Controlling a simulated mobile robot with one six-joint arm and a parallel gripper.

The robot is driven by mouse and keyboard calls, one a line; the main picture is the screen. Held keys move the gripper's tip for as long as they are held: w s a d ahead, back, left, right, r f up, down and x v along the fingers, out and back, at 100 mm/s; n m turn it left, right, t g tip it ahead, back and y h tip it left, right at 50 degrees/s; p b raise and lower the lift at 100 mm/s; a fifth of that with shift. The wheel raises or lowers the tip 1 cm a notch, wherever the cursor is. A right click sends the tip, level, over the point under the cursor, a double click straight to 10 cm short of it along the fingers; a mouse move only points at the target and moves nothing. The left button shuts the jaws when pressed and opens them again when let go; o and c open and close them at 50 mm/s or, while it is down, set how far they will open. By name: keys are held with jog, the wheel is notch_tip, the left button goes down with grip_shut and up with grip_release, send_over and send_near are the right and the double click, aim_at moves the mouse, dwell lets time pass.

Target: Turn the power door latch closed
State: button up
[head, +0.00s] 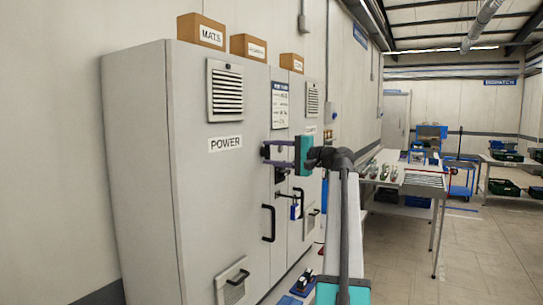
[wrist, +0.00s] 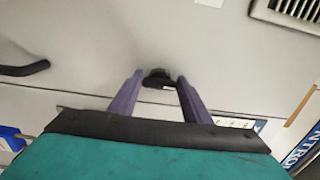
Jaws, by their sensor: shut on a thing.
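The grey cabinet's POWER door (head: 215,190) fills the left of the head view, with a POWER label (head: 225,143) on it. My gripper (head: 268,153) reaches the door's right edge from the right, its purple fingers pointing at the door. In the wrist view the small black power door latch (wrist: 158,77) sits between the two fingertips, close to the door face. My gripper is shut on the latch. The fingers partly hide it in the head view, and its exact turn angle is hard to tell.
A black door handle (head: 268,223) is below the latch. A blue padlock (head: 295,211) hangs on the neighbouring door. Cardboard boxes (head: 201,31) stand on the cabinet. A work table (head: 415,180) stands behind on the right, with open floor (head: 470,260) in front.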

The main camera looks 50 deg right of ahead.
jog(key=o, duration=1)
jog(key=shift+o, duration=0.2)
jog(key=shift+s, duration=0.1)
jog(key=b+v, duration=0.2)
jog(key=v, duration=1.1)
jog(key=shift+s, duration=0.4)
jog(key=shift+f, duration=0.1)
